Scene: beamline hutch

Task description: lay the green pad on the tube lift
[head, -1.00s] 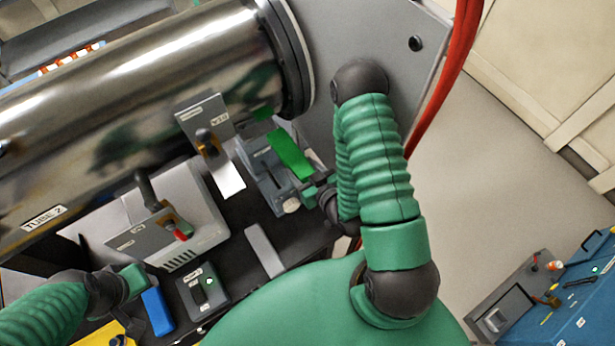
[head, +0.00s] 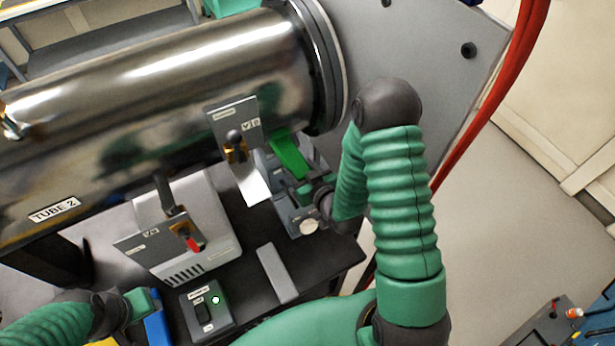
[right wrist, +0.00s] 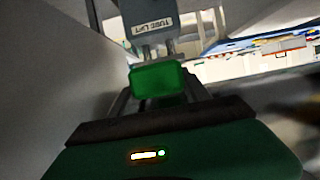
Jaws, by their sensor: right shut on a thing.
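The green pad (head: 290,153) is in my right gripper (head: 318,188), close under the end of the steel tube (head: 170,110). The right gripper is shut on it. In the right wrist view the pad (right wrist: 157,80) sticks out ahead of the gripper, in front of the grey tube lift (right wrist: 165,38) with its label. The tube lift (head: 283,205) stands on the black table in the head view, partly hidden by the pad and gripper. I cannot tell whether pad and lift touch. My left gripper (head: 142,304) is at the lower left; its jaws are unclear.
A grey valve plate (head: 236,122) with a white tag hangs just left of the pad. Red hoses (head: 490,105) run at right.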

